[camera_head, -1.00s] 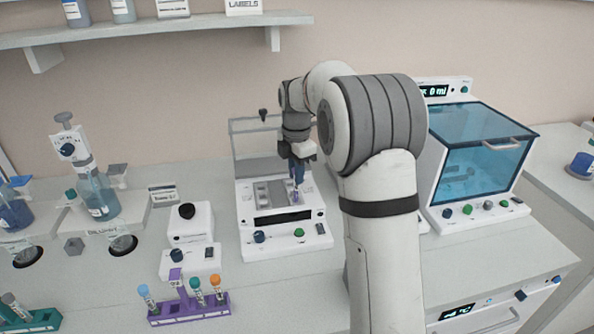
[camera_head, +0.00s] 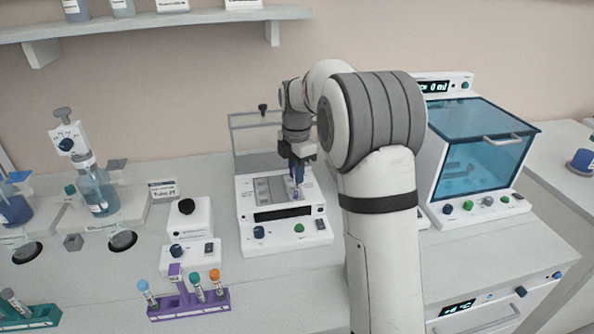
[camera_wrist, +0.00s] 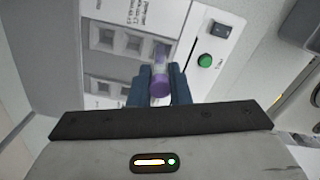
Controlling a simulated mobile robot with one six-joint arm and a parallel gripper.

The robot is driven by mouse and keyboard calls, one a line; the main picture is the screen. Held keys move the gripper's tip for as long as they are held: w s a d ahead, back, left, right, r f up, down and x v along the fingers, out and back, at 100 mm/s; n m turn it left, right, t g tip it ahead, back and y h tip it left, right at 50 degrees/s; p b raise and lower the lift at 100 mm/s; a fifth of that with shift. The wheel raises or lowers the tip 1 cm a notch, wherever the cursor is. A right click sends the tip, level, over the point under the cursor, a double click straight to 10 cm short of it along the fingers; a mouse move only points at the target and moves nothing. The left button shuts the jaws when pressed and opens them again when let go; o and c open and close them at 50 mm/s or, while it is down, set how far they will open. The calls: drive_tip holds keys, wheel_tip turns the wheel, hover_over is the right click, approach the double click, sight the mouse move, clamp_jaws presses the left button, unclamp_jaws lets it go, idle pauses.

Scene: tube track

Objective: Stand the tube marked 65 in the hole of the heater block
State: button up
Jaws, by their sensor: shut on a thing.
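A tube with a purple cap (camera_wrist: 160,85) is held between the two blue fingers of my gripper (camera_wrist: 159,90). It also shows as a small purple spot in the head view (camera_head: 295,194). No number can be read on it. The heater block (camera_head: 285,225) is a white device with a grey top panel and a dark display. In the wrist view its grey strip with several square wells (camera_wrist: 104,38) lies below the tube. The tube's lower end overlaps the end of this strip; I cannot tell whether it is in a hole.
A purple rack (camera_head: 197,304) with several capped tubes stands at the front left. A small white device (camera_head: 189,220) is left of the heater block. A cabinet with a blue lid (camera_head: 480,160) stands right of my arm. A clear panel (camera_head: 258,140) rises behind the block.

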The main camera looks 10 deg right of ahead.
drive_tip(key=o, duration=0.8)
drive_tip(key=shift+o, duration=0.2)
wheel_tip(320, 180, up, 7)
drive_tip(key=shift+r, duration=0.45)
idle(0.4)
